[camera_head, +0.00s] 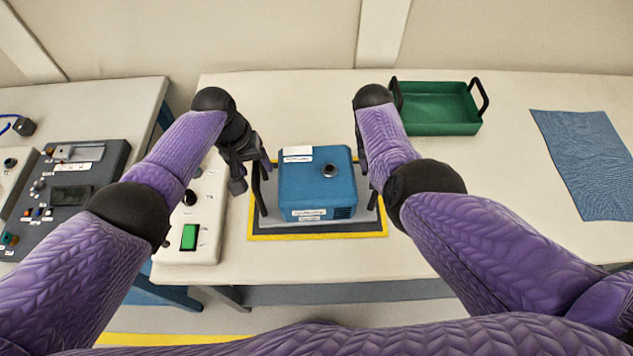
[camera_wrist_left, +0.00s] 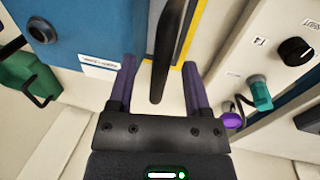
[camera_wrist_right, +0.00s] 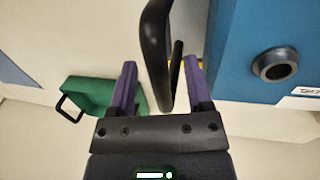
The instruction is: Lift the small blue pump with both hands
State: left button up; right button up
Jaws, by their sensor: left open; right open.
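The small blue pump (camera_head: 317,185) stands on a grey mat with a yellow border (camera_head: 315,236) on the table. It has a round port on top, white labels and a black handle on each side. My left gripper (camera_head: 262,170) is at the pump's left handle; in the left wrist view its open fingers (camera_wrist_left: 157,88) stand either side of the black handle (camera_wrist_left: 168,45). My right gripper (camera_wrist_right: 160,85) is open at the other handle (camera_wrist_right: 156,50), which lies between its fingers in the right wrist view. In the head view my right arm mostly hides that gripper.
A green tray with black handles (camera_head: 440,108) stands behind my right arm. A blue cloth (camera_head: 590,160) lies at the right. A control box with a green switch (camera_head: 190,237) sits close left of the mat. A dark instrument panel (camera_head: 75,195) is on the left table.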

pick_arm(q)
jog(key=shift+d+f, duration=0.15)
jog(key=shift+f, duration=0.6)
pick_arm(e)
jog(key=shift+x, duration=0.75)
jog(key=shift+s, duration=0.1)
pick_arm(q)
grip_shut()
pick_arm(e)
grip_shut()
